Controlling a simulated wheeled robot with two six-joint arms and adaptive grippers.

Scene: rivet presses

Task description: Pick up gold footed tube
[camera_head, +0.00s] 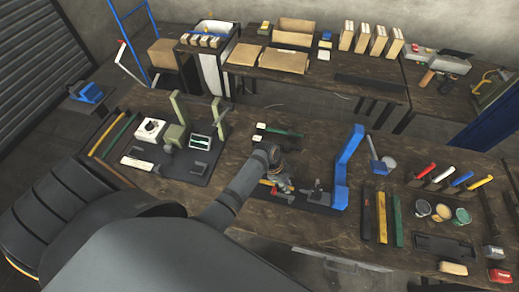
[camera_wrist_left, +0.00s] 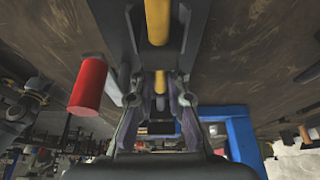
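A gold tube (camera_wrist_left: 157,22) shows in the left wrist view, with a dark block around part of it. More gold shows lower down, between my fingers; its foot cannot be made out. My left gripper (camera_wrist_left: 158,82) has its fingers apart on either side of this gold part, with gaps seen beside it. In the head view my left gripper (camera_head: 284,186) is low over the dark tray beside the blue bracket, and mostly hides what is under it. My right gripper is not in view.
A red cylinder (camera_wrist_left: 88,86) is close beside my left gripper. A tall blue bracket (camera_head: 347,165) stands to its right in the head view. Coloured bars (camera_head: 382,218) and small round cups (camera_head: 441,212) lie farther right. A dark fixture board (camera_head: 188,163) is to the left.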

